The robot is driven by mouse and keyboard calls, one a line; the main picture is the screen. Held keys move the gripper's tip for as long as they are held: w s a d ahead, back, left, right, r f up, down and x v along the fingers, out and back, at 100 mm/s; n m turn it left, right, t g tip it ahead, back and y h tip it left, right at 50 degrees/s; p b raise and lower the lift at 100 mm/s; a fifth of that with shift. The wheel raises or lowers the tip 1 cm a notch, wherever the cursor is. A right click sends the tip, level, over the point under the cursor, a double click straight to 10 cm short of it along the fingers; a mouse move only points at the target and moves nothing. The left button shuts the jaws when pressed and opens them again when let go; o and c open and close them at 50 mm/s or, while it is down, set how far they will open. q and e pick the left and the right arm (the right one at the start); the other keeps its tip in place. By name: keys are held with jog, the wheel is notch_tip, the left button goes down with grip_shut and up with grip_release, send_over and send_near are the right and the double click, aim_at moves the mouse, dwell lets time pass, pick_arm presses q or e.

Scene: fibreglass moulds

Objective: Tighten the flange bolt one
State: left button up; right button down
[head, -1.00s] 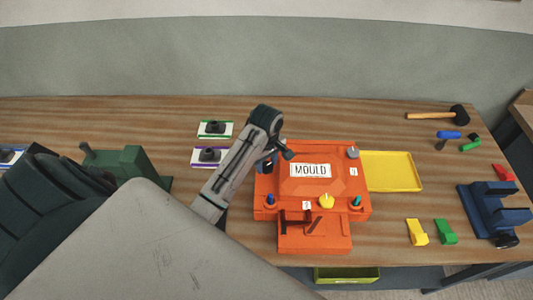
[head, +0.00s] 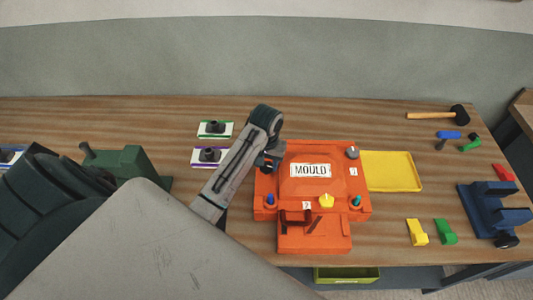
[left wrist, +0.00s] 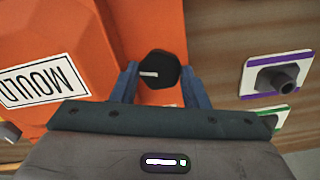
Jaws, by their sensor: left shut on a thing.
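The orange mould (head: 312,238) sits on the wooden bench, with a white "MOULD" label that also shows in the left wrist view (left wrist: 45,82). My left gripper (head: 268,164) is over its back left corner. In the left wrist view, a black bolt head (left wrist: 158,68) with a white mark stands on the orange flange (left wrist: 155,20). The blue fingers of my left gripper (left wrist: 160,85) are on either side of it, shut on it. In the head view my arm hides this bolt. A grey bolt (head: 352,153) shows at the back right corner. My right gripper is not in view.
A yellow tray (head: 392,172) lies right of the mould. Two plates with black fittings, one green-edged (head: 215,129), one purple-edged (head: 211,156), lie to the left. A blue vice-like stand (head: 492,212), a mallet (head: 440,114) and yellow (head: 417,233) and green (head: 446,232) pieces are at right.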

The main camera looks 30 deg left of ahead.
pick_arm(q)
jog(key=m, duration=0.4)
jog(key=shift+m, duration=0.4)
jog(key=m, duration=0.3)
jog(key=shift+m, duration=0.3)
jog(key=m, duration=0.8)
jog(key=shift+r, duration=0.1)
jog(key=m, duration=0.3)
jog(key=shift+m, duration=0.4)
jog(key=m, duration=0.3)
jog(key=shift+m, duration=0.3)
jog(key=m, duration=0.3)
jog(key=shift+m, duration=2.2)
